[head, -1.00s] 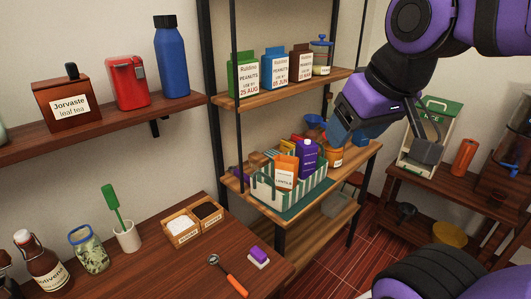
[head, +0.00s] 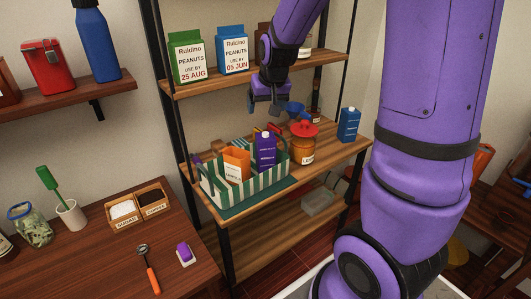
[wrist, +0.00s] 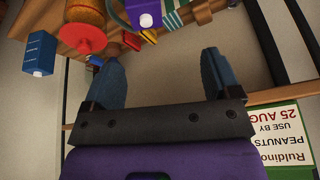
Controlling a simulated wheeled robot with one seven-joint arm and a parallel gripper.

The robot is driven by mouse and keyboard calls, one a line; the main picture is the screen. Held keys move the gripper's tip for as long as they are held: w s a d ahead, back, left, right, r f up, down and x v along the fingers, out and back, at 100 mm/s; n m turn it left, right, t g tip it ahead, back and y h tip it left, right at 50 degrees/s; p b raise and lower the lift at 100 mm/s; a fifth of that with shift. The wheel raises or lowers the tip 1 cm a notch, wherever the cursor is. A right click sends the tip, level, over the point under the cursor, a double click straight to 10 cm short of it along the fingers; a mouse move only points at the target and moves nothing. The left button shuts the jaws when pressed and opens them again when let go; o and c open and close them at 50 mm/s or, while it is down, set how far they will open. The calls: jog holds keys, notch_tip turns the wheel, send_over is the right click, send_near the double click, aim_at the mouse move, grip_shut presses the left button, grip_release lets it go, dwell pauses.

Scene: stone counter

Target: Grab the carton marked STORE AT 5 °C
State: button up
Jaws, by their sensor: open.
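No carton in view has a readable "STORE AT 5 °C" mark. A blue carton (head: 348,124) stands at the right end of the middle shelf, its print too small to read; it also shows in the wrist view (wrist: 39,52). A purple carton (head: 265,150) stands in the striped basket, its label unreadable; the wrist view shows part of it (wrist: 143,12). Green (head: 187,58) and blue (head: 232,50) peanut cartons on the upper shelf read USE BY 25 AUG and 05 JUN. My gripper (head: 267,107) is open and empty, above the middle shelf; its fingers show in the wrist view (wrist: 163,75).
The striped basket (head: 250,193) also holds an orange packet (head: 236,165). The upper shelf (head: 200,86) and black posts border my gripper. A brown carton is mostly hidden behind my arm.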

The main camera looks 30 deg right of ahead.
send_near(266, 134)
jog(key=f, duration=0.1)
jog(key=shift+m+h, duration=0.4)
jog(key=x, duration=1.1)
jog(key=shift+a+f, duration=0.1)
jog(key=shift+a, duration=0.2)
jog(key=c, duration=1.3)
jog(key=shift+c, duration=0.7)
jog(key=shift+r, duration=0.2)
